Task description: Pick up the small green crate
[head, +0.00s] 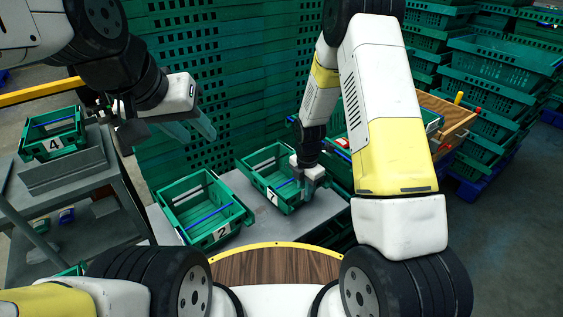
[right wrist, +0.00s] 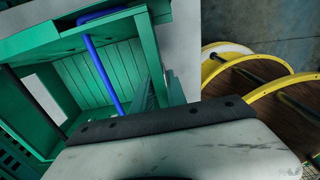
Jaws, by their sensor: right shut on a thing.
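A small green crate (head: 262,160) with a blue bar and a white number label stands on the grey table. My right gripper (head: 307,183) reaches down to its right side wall and is shut on it. The crate also shows in the right wrist view (right wrist: 120,68), with its slatted inside and blue bar; the fingertips are hidden there. A second small green crate (head: 222,229), labelled 2, stands to its left. Another small green crate (head: 68,141), labelled 4, sits far left. My left gripper (head: 192,128) hangs empty above the table, its fingers apart.
The grey table (head: 245,238) has a bare strip in front of the crates. Tall stacks of green crates (head: 225,75) rise behind it. A wooden box (head: 450,115) is at the right. A grey shelf cart (head: 60,190) stands at the left.

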